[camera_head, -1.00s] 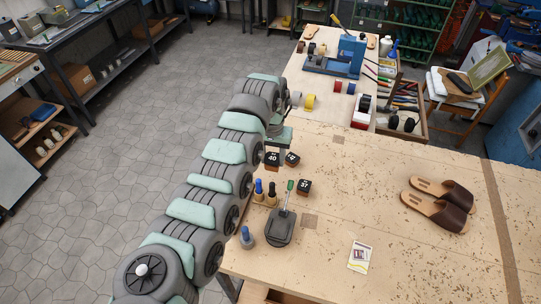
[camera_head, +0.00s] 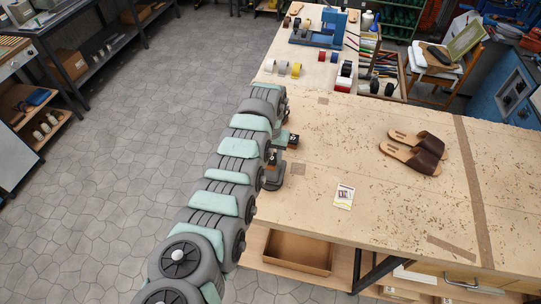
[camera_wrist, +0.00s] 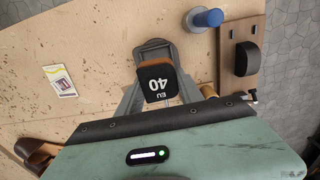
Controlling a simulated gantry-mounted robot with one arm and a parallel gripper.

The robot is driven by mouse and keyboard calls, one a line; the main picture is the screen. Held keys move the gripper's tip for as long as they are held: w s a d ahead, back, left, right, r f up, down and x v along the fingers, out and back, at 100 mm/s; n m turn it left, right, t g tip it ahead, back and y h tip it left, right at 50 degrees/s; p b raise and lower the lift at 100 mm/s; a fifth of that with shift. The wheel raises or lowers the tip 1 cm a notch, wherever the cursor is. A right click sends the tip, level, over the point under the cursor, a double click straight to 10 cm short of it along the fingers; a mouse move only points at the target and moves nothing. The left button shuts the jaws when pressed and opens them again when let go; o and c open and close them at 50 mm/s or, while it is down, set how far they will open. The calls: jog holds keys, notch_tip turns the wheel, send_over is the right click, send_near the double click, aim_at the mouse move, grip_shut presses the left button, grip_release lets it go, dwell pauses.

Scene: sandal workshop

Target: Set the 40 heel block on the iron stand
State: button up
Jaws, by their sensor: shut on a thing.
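The 40 heel block (camera_wrist: 157,83), black on top with brown sides and "EU 40" in white, is between the fingers of my gripper (camera_wrist: 158,92) in the wrist view. The fingers are shut on it. The dark grey iron stand (camera_wrist: 152,48) shows beyond and under the block. The block overlaps the stand in this view; I cannot tell whether it touches it. In the head view my arm covers much of this spot, and only part of the stand (camera_head: 274,182) shows beside it.
A blue-topped bottle (camera_wrist: 207,19) and a wooden strip with a dark rounded piece (camera_wrist: 245,56) stand beside the stand. A card (camera_head: 344,196) and brown sandals (camera_head: 415,152) lie to the right on the table (camera_head: 340,130). The table between them is clear.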

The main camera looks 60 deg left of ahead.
aim_at(270, 173)
jog(key=shift+f+b, duration=1.45)
jog(key=shift+f, duration=1.4)
jog(key=shift+f, duration=0.15)
jog(key=o, duration=1.4)
jog(key=shift+o, duration=0.4)
jog(key=o, duration=0.4)
jog(key=shift+r+p, duration=2.7)
jog(key=shift+r, duration=0.8)
